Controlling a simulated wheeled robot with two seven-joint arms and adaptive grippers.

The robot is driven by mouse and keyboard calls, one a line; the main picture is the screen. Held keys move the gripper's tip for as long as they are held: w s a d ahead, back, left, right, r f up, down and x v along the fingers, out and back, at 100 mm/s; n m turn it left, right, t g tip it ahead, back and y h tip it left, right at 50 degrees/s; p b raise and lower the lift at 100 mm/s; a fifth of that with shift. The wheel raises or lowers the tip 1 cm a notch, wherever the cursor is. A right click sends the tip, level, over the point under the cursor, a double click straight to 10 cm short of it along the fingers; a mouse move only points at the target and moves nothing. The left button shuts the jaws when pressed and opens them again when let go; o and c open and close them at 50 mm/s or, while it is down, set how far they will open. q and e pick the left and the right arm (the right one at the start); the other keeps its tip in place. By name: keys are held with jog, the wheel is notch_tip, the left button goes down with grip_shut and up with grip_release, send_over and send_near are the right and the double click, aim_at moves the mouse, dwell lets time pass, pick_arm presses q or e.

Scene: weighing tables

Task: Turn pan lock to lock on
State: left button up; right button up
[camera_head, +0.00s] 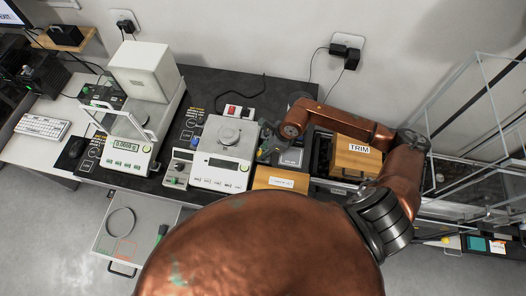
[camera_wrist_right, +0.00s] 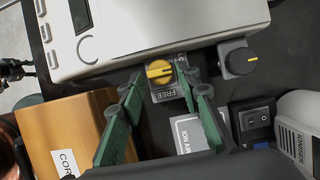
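The pan lock is a yellow-topped knob (camera_wrist_right: 160,72) beside the balance. A label reading FREE (camera_wrist_right: 166,94) sits below it, and its pointer lies roughly crosswise in the right wrist view. My right gripper (camera_wrist_right: 160,79) is open, its green fingers on either side of the knob; I cannot tell whether they touch it. In the head view my right gripper (camera_head: 266,146) is at the right side of the balance (camera_head: 222,160), and the knob is hard to make out there. A small green piece (camera_head: 162,232) by the copper link may be my left gripper, mostly hidden.
A black knob with a yellow mark (camera_wrist_right: 238,62) stands right of the lock. A switch box (camera_wrist_right: 254,120) and the white ioniser (camera_wrist_right: 297,130) are close by. Wooden boxes (camera_head: 357,157) (camera_head: 281,178) stand near my right arm. Another balance (camera_head: 128,152) is at left.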

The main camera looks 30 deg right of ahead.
jog(key=v, duration=1)
jog(key=shift+r, duration=0.35)
